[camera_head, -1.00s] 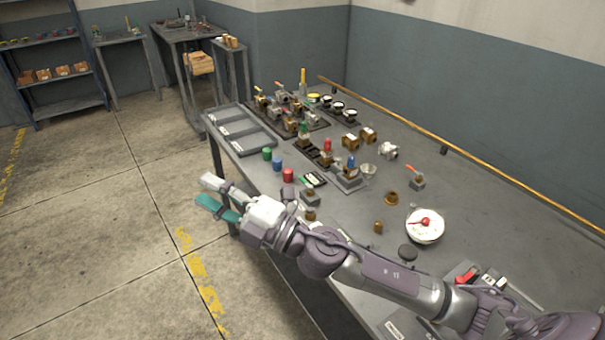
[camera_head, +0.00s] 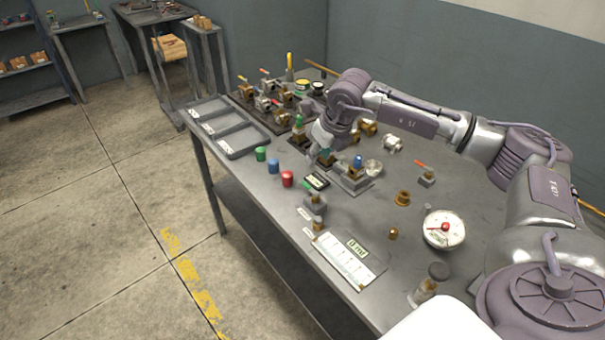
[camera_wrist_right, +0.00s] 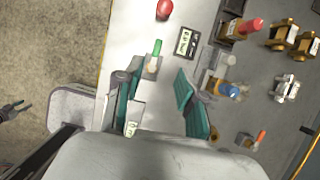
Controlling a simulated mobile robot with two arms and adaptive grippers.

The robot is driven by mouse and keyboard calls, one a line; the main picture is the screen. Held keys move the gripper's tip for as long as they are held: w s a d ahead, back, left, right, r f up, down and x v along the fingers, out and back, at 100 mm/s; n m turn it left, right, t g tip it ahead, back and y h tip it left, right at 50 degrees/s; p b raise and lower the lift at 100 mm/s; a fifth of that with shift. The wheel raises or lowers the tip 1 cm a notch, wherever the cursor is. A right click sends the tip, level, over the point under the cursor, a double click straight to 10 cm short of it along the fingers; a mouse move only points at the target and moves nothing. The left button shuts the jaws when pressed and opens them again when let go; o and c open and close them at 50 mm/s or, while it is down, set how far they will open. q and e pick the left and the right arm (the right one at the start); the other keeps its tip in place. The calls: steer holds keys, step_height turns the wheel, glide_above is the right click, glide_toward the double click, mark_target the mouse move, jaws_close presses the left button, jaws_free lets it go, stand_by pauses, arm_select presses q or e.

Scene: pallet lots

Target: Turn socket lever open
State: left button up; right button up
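In the right wrist view the green lever (camera_wrist_right: 157,47) points up in the picture, just beyond the fingertips. My right gripper (camera_head: 325,150) is over the table, behind the socket in the head view, its fingers partly hidden. In the right wrist view my right gripper (camera_wrist_right: 157,88) is open, its teal fingers wide apart with nothing held. My left gripper (camera_wrist_right: 15,106) seems to show small at the left edge of that view, its opening unclear; it is out of the head view.
Green, blue and red caps (camera_head: 273,167) stand left of the socket. A fixture with a blue-topped part (camera_head: 356,164) is close to my right gripper. A dial gauge (camera_head: 445,229), a display card (camera_head: 348,262) and another socket with a red lever (camera_head: 427,176) lie to the right.

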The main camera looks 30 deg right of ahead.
mark_target(304, 183)
steer(key=p+x, duration=0.1)
steer(key=x, duration=0.4)
steer(key=shift+s+a+f, duration=0.1)
steer(key=shift+f, duration=0.1)
steer(key=p+x, duration=0.1)
steer(key=x, duration=0.4)
steer(key=shift+f, duration=0.3)
steer(key=shift+w+f, duration=0.45)
steer(key=shift+f, duration=0.1)
arm_select(q)
steer(key=shift+s+r, duration=1.25)
arm_select(e)
jaws_close()
